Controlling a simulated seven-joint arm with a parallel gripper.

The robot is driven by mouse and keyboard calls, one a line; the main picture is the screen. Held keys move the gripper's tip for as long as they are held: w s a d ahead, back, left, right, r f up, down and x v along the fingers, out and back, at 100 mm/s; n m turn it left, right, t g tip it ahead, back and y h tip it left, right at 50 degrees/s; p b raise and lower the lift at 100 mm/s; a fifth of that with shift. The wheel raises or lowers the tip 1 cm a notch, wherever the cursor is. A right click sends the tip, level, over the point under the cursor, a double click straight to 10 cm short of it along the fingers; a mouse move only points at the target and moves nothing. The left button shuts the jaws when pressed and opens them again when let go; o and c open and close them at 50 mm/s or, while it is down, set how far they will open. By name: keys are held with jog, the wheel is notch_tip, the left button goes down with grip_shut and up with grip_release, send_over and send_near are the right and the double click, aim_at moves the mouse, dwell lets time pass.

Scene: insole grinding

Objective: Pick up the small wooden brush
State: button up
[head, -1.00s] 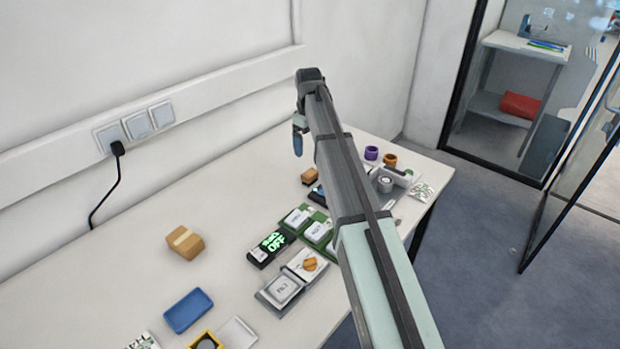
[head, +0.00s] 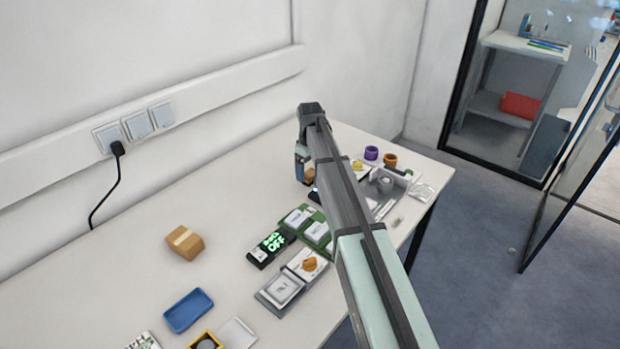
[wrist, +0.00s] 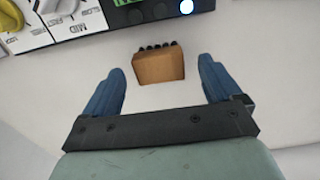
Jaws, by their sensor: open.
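The small wooden brush (wrist: 158,67) lies on the white table in the wrist view, a tan block with a row of dark bristles along its far edge. My gripper (wrist: 160,82) is open, with one blue finger to each side of the brush and a clear gap on both sides. The fingers do not appear to touch it. In the head view the brush (head: 309,176) shows only in part, beside my gripper (head: 299,178), which partly hides it.
A dark device with a lit green display (head: 271,246) and green-based boxes (head: 317,231) stand nearby. Purple (head: 371,153) and orange (head: 390,160) rings sit farther back. A cardboard box (head: 185,243) and a blue tray (head: 188,310) lie to the left.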

jog(key=shift+f, duration=1.45)
jog(key=shift+c, duration=0.4)
jog(key=c, duration=1)
jog(key=shift+r, duration=0.1)
